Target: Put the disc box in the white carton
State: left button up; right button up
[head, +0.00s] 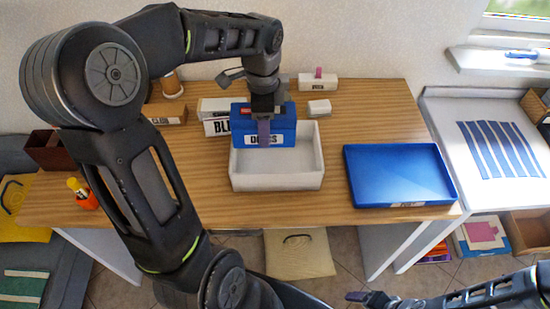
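The disc box (241,127), blue with a white label reading DISCS, is in front of and overlapping the back left part of the white carton (277,184). It hides the carton's back left rim and seems to be held above it. My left gripper (264,132) reaches down onto the box, with one finger against its labelled front and the other hidden. It looks shut on the box. The carton is open-topped, and its visible front part looks empty. My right gripper (368,298) is low at the bottom, away from the table; its finger gap is unclear.
A blue tray (398,174) lies right of the carton on the wooden table (365,110). White labelled boxes (217,127) stand behind the disc box on the left. A small white box (319,109) and a labelled box (318,83) stand behind the carton.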

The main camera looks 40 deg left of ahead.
pick_arm(q)
notch_tip(320, 180, down, 6)
jog(key=shift+r, duration=0.1)
jog(key=shift+f+p, duration=0.45)
jog(key=shift+f, duration=1.45)
jog(key=shift+f, duration=0.1)
jog(key=shift+f, duration=0.15)
jog(key=o, duration=1.6)
jog(key=shift+s, duration=0.1)
notch_tip(320, 180, up, 12)
jog(key=shift+r+b, duration=0.25)
jog(key=shift+b, duration=0.1)
